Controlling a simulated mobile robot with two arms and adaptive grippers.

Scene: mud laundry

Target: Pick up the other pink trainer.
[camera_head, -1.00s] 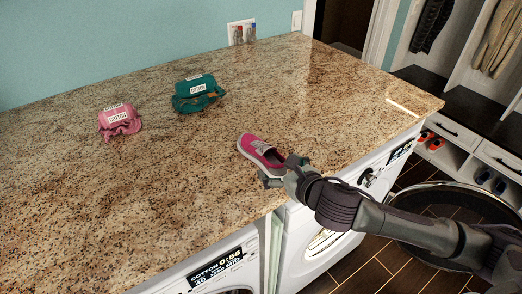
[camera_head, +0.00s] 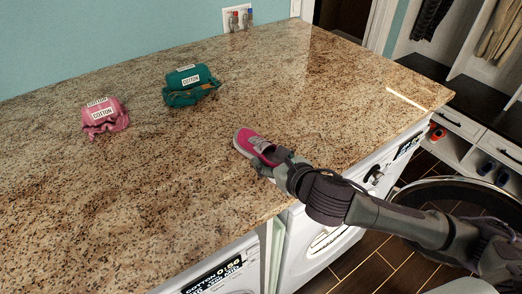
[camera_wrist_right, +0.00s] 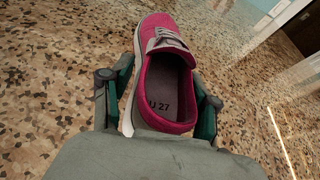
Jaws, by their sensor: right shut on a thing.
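A pink trainer (camera_head: 251,143) with a white sole and grey laces is at the front part of the granite counter in the head view. My right gripper (camera_head: 268,163) is shut on its heel end, with the toe pointing away from the gripper. In the right wrist view the trainer (camera_wrist_right: 168,60) sits between the two fingers (camera_wrist_right: 160,108), one on each side of the heel, and "27" shows on its insole. I cannot tell whether the sole touches the counter. My left gripper is not in view.
A pink cloth bundle (camera_head: 104,121) and a green cloth bundle (camera_head: 190,91), both labelled COTTON, lie on the granite counter (camera_head: 60,210). White washing machines stand below the front edge. Shoes (camera_head: 486,168) sit in a shelf at right.

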